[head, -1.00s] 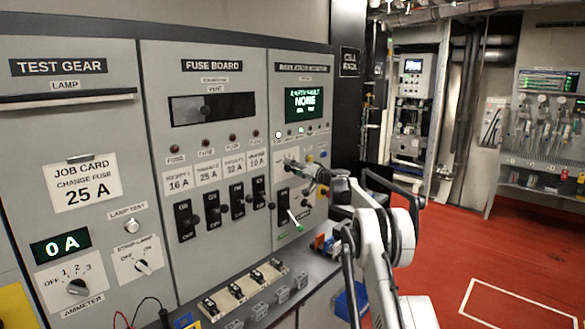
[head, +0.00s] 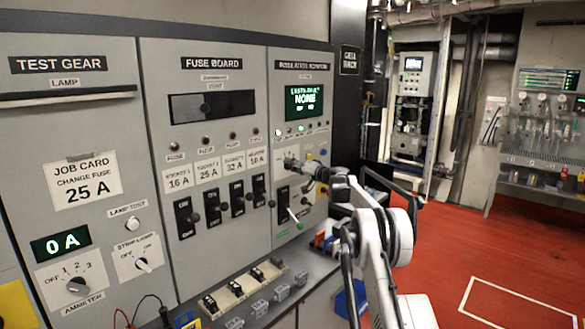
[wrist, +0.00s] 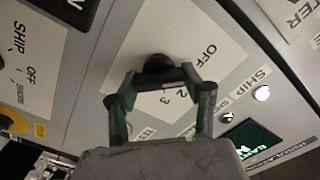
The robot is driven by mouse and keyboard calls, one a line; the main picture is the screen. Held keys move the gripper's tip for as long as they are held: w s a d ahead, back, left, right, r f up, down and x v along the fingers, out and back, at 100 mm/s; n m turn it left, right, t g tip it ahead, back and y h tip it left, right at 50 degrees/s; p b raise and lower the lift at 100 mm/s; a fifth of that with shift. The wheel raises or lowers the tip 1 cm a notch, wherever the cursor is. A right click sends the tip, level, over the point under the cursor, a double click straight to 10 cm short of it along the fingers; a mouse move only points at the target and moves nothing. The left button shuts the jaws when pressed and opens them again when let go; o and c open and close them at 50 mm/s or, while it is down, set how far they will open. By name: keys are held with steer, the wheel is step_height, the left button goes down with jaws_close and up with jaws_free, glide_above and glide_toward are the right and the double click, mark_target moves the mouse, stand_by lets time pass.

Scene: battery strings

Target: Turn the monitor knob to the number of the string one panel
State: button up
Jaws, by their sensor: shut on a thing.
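The insulation monitor panel (head: 298,130) is grey, with a green screen (head: 305,101) reading EARTH FAULT NONE. In the wrist view its selector knob (wrist: 157,63) is black and round, on a white plate (wrist: 195,50) marked OFF, with 2 and 3 partly showing. My gripper (wrist: 157,78) is shut on this knob, its two fingers at either side. The knob's pointer is hidden, so its setting cannot be read. In the head view my gripper (head: 298,165) reaches the panel from the right and mostly covers the knob.
Below the knob is a black switch with a light lever (head: 292,215). To the left are the fuse board switches (head: 211,208) and the ammeter knob (head: 78,285). A shelf with fuse holders (head: 235,292) juts out below. Red floor (head: 480,250) is open at the right.

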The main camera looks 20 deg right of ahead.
steer(key=shift+f, duration=0.1)
steer(key=shift+f+m+b, duration=0.1)
steer(key=shift+m+b, duration=0.9)
steer(key=shift+m, duration=0.1)
steer(key=shift+d+m+b, duration=0.1)
steer(key=shift+m+b, duration=0.75)
steer(key=shift+m, duration=0.85)
steer(key=o, duration=1.2)
steer(key=shift+c, duration=0.2)
steer(key=v, duration=1.2)
